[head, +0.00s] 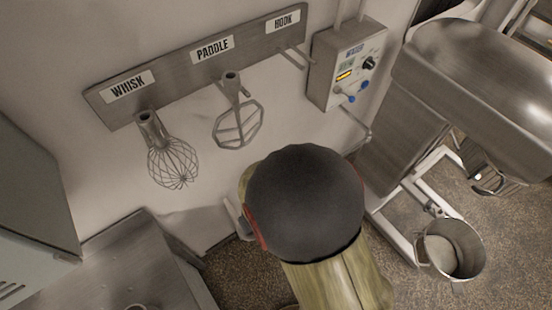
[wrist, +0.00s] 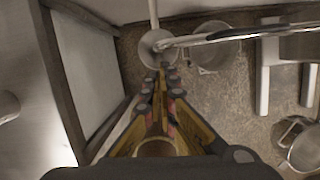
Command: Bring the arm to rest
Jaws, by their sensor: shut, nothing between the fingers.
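In the wrist view my gripper (wrist: 162,74) points away from the camera, with its yellow-and-black fingers together and nothing between the tips. The floor and metal containers lie beyond the fingertips. In the head view my arm (head: 305,205) fills the lower middle, its dark rounded joint in front of the wall. My gripper is hidden behind it there.
A wall rack (head: 190,62) holds a whisk (head: 172,160) and a paddle (head: 237,120); the HOOK peg is empty. A water control box (head: 345,65) and a large mixer (head: 480,80) stand right. A metal bowl (head: 455,248) is below the mixer. A steel counter (head: 130,265) is lower left.

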